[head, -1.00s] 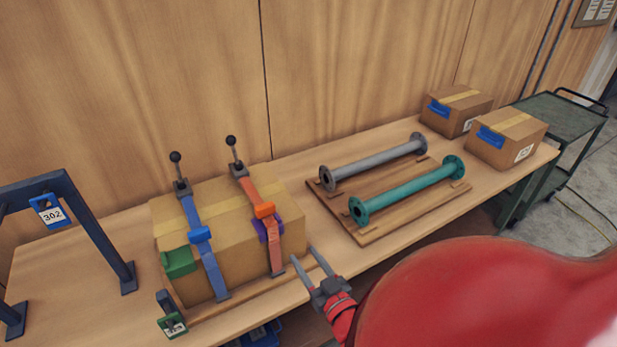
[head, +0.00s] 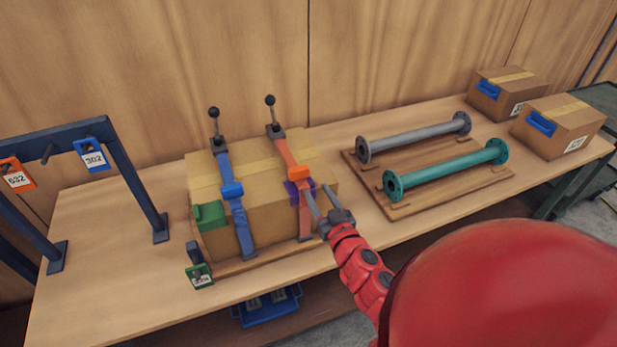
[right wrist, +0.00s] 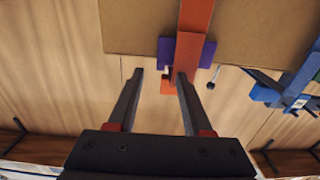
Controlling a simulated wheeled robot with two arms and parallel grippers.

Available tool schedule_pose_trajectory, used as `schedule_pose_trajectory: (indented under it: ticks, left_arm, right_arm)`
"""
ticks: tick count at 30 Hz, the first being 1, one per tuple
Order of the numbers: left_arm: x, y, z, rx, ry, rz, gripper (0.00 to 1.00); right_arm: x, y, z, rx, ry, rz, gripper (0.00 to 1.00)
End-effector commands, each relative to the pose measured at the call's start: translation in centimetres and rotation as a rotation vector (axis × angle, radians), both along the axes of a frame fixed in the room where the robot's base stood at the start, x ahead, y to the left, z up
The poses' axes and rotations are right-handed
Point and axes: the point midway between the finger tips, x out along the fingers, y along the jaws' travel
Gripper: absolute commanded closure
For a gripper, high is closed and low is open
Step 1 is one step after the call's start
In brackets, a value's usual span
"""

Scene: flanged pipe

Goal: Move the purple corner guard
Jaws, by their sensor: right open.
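The purple corner guard (head: 291,188) sits on the front top edge of a strapped cardboard box (head: 268,227), under the orange strap (head: 284,158). My right gripper (head: 316,188) is open at the box's front, with its fingers partly covering the guard in the head view. In the right wrist view, the purple guard (right wrist: 165,52) shows on both sides of the orange strap (right wrist: 189,55). The open fingertips of my right gripper (right wrist: 160,74) are near it, and nothing shows held between them. My left gripper is not in view.
A blue strap (head: 238,215) and green corner guard (head: 209,215) are on the box's left. Grey (head: 415,138) and teal (head: 445,171) flanged pipes lie on a wooden board to the right. A blue rack (head: 137,180) with tags stands left. Free table lies between rack and box.

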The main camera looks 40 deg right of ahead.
Motion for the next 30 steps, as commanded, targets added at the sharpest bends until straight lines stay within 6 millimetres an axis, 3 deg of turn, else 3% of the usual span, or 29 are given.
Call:
schedule_pose_trajectory:
  ticks: [6, 12, 26, 30]
  left_arm:
    - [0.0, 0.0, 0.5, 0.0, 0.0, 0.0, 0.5]
    - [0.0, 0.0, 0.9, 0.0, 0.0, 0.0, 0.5]
    - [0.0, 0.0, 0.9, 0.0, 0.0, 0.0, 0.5]
    - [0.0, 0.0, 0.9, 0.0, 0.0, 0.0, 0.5]
  right_arm:
    - [3.8, -0.8, 0.2, -0.002, 0.0, 0.002, 0.5]
    - [6.0, -1.5, 0.0, -0.001, 0.002, 0.0, 0.5]
    - [6.9, -1.6, 0.0, 0.0, 0.001, 0.001, 0.5]
    - [6.9, -1.6, 0.0, 0.0, 0.001, 0.001, 0.75]
